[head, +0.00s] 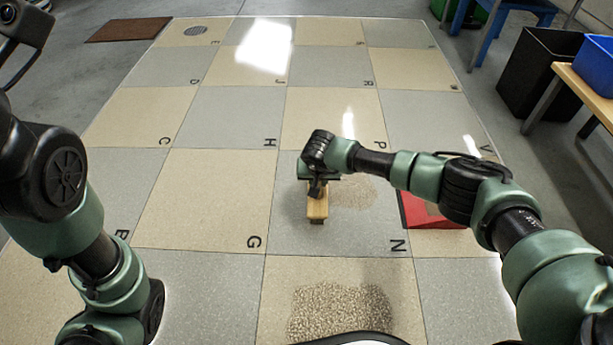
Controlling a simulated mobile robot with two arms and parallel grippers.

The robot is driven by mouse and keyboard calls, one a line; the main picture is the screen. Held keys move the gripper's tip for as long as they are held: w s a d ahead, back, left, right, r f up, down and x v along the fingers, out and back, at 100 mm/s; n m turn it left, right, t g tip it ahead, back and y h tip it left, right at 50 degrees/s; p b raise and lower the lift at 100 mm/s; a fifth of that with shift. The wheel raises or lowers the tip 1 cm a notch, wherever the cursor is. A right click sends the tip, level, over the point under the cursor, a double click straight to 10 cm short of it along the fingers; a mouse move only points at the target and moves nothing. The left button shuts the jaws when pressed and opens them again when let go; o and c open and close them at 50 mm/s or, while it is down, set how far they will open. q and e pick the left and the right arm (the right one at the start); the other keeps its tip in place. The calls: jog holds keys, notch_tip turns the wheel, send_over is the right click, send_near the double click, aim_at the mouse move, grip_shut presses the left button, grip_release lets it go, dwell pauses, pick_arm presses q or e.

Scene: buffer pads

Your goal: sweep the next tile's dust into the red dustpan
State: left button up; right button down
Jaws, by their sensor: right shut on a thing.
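My right gripper (317,186) is shut on a wooden brush block (317,208) and holds it at the grey tile marked N (372,241). A patch of brown dust (352,193) lies on that tile, just right of the brush. The red dustpan (424,216) stands at the tile's right side, partly hidden behind my right arm. Some brown material shows in its opening. A larger dust patch (340,309) lies on the beige tile nearest me. My left arm is at the left edge, and its gripper is not visible.
Tiles lettered G, H, P and others make a wide, mostly clear floor. A brown mat (128,29) lies at the back left, and a round drain (195,31) is near it. A black bin (541,70) and a table with a blue bin (598,62) stand at the right.

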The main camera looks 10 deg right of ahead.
jog(key=shift+s+d, duration=0.25)
jog(key=shift+d, duration=0.6)
jog(key=d+p, duration=0.1)
jog(key=d, duration=0.1)
jog(key=s+d+p, duration=0.1)
jog(key=d, duration=0.1)
jog(key=shift+s+d+p, duration=0.2)
jog(key=shift+d, duration=0.55)
jog(key=shift+s+d+p, duration=0.15)
jog(key=shift+d, duration=0.65)
jog(key=shift+s+d+p, duration=0.2)
jog(key=shift+d, duration=0.55)
jog(key=shift+s+d+p, duration=0.15)
jog(key=shift+s+d, duration=0.05)
jog(key=shift+d, duration=0.75)
jog(key=shift+s+d+p, duration=0.15)
jog(key=shift+s+d, duration=0.1)
jog(key=shift+d, duration=0.7)
jog(key=shift+s+d+p, duration=0.15)
jog(key=shift+s+d, duration=0.05)
jog(key=shift+d, duration=0.75)
jog(key=shift+s+d, duration=0.2)
jog(key=shift+d, duration=0.7)
jog(key=shift+s+d, duration=0.25)
jog(key=shift+d, duration=0.7)
jog(key=shift+s+d, duration=0.2)
jog(key=shift+d, duration=0.7)
jog(key=shift+r, duration=0.1)
